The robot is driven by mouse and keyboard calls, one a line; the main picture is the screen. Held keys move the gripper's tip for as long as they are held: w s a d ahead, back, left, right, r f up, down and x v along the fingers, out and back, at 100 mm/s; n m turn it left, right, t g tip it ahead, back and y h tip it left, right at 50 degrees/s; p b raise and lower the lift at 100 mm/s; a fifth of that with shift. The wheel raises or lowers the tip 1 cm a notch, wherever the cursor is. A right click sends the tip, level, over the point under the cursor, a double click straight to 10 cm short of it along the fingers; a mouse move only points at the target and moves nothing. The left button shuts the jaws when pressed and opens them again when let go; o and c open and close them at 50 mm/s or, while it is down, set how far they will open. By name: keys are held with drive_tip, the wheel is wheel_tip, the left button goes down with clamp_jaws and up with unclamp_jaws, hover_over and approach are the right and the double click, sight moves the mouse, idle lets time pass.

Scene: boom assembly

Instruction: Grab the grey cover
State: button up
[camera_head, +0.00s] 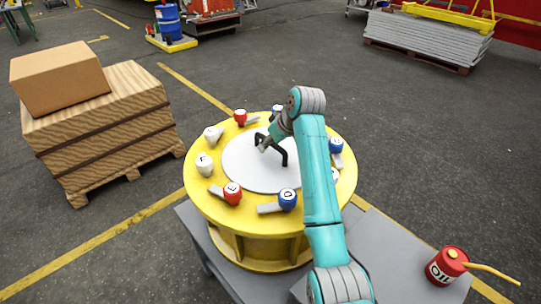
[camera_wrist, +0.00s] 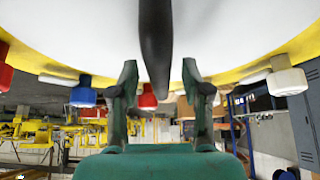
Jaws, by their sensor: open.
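The grey cover (camera_head: 238,165) is a pale round disc lying in the middle of the yellow round base (camera_head: 215,207), with a black arched handle (camera_head: 284,156) on top. My gripper (camera_head: 267,146) is over the cover at the handle. In the wrist view the pale cover (camera_wrist: 80,25) fills the top, and the dark handle (camera_wrist: 155,35) runs down between the two spread fingers of my gripper (camera_wrist: 160,76). The fingers stand apart on either side of the handle with visible gaps. My arm hides part of the right side of the base.
Red, blue and white knobs with grey levers ring the cover, including a red one (camera_head: 232,193) and a blue one (camera_head: 287,199). A red oil can (camera_head: 447,266) stands on the grey platform (camera_head: 375,240) at right. A wooden crate with a carton (camera_head: 60,78) stands left.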

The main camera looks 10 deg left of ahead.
clamp_jaws()
drive_tip(key=shift+w+r, duration=0.1)
drive_tip(key=shift+r, duration=0.1)
idle(0.3)
